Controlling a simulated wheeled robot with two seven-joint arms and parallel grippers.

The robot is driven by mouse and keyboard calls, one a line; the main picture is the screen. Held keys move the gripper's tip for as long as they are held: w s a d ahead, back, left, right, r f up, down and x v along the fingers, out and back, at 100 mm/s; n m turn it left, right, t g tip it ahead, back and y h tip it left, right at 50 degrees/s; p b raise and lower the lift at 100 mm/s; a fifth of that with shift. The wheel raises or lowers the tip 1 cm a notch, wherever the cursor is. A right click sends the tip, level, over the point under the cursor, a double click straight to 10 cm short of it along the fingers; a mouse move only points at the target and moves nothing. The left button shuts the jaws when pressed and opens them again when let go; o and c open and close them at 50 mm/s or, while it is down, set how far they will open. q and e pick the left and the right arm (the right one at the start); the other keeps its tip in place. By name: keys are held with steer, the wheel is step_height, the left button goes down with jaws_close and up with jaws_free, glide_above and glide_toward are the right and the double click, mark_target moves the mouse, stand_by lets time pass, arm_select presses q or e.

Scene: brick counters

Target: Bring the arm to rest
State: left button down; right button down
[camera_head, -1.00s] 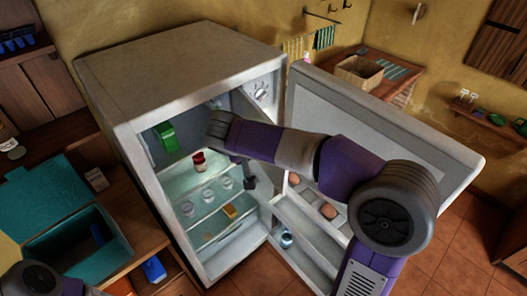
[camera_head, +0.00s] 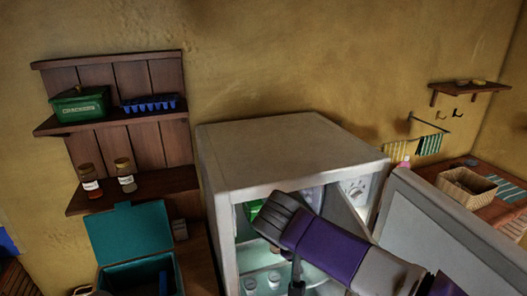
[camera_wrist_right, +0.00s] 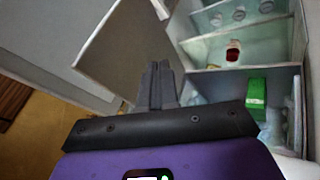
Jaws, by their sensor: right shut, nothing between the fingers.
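My right arm (camera_head: 325,245) reaches in from the lower right across the front of the open white fridge (camera_head: 295,145). In the right wrist view, my right gripper (camera_wrist_right: 157,72) has its two dark fingers together with nothing between them. It is in front of the fridge's open side, apart from the shelves as far as I can tell. In the head view, only part of this gripper shows, low under the wrist, and its tips are unclear. My left gripper is not in view.
The open fridge door (camera_head: 430,235) stands right of my arm. A green item (camera_wrist_right: 257,95) and a red jar (camera_wrist_right: 233,54) are inside the fridge. A teal open box (camera_head: 130,240) stands left. A wooden wall shelf (camera_head: 130,125) holds jars and containers.

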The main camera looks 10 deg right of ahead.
steer(key=a+f+n+g+y+b, duration=0.2)
steer(key=a+f+y, duration=0.1)
steer(key=f, duration=1.2)
steer(key=a+f+n+g+y+b, duration=0.1)
steer(key=a+f+n+y, duration=0.15)
steer(key=f, duration=1.25)
steer(key=s+f+m+y+b, duration=0.1)
steer(key=s+f, duration=0.4)
steer(key=f, duration=0.4)
steer(key=s+a+f+m+y+b, duration=0.1)
steer(key=s+f+m+y+b, duration=0.1)
steer(key=s+f, duration=0.3)
steer(key=s+f+m+y+b, duration=0.1)
steer(key=s+f, duration=0.3)
steer(key=f, duration=0.9)
steer(key=shift+s+a+m+y, duration=0.15)
steer(key=shift+s+m+y, duration=0.2)
steer(key=shift+s+m, duration=0.1)
